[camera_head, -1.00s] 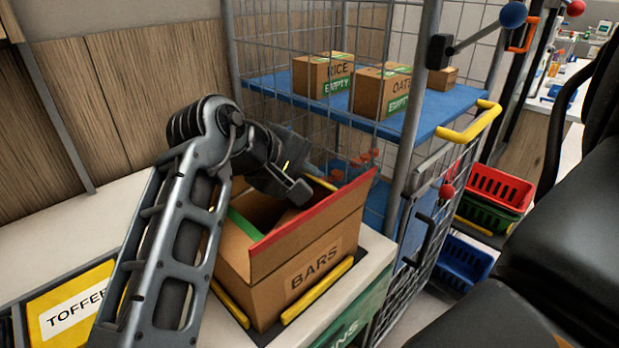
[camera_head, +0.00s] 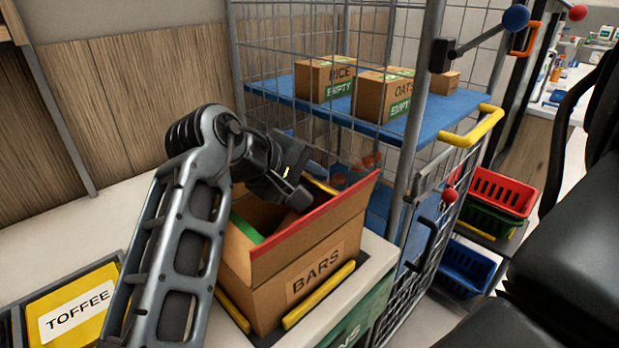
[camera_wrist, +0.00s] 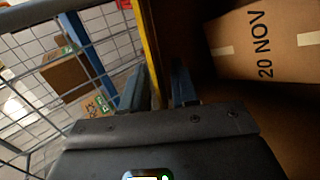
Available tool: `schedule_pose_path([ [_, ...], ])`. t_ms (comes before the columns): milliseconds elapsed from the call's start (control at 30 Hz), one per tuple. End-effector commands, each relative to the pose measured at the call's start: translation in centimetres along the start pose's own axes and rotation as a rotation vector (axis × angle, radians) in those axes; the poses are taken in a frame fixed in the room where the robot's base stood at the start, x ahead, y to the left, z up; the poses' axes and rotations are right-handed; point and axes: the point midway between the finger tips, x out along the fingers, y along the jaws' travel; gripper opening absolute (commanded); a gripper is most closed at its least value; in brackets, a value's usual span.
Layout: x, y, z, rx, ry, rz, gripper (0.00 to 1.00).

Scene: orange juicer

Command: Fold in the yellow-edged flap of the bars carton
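The bars carton (camera_head: 268,291) is an open brown box on the bench's right end. Its red-edged flap (camera_head: 318,220) stands up at the front, and a green edge (camera_head: 246,227) shows at its left. The yellow-edged flap (camera_head: 320,185) is at the far side, mostly hidden behind my gripper (camera_head: 304,182). In the wrist view the flap's yellow edge (camera_wrist: 149,42) runs between the two fingers of my gripper (camera_wrist: 162,88). A finger is on each side of the flap. I cannot tell whether they clamp it.
A wire cage trolley (camera_head: 406,165) stands close behind and right of the carton. Its blue shelf (camera_head: 440,112) bears the rice box (camera_head: 318,72), the oats box (camera_head: 372,100) and another box. A yellow toffee bin (camera_head: 100,283) is at the left. Bare bench (camera_head: 90,225) lies behind my arm.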

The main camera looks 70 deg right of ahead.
Motion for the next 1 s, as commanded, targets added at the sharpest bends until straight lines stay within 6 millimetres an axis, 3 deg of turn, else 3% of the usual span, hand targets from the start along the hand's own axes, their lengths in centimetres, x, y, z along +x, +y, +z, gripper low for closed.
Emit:
schedule_pose_path([
  [167,-0.7,-0.1,0.0,0.0,0.001,-0.001,0.29],
  [600,-7.0,-0.1,-0.1,0.0,0.002,0.0,0.29],
  [1000,-7.8,0.0,0.0,0.0,0.0,0.0,0.29],
])
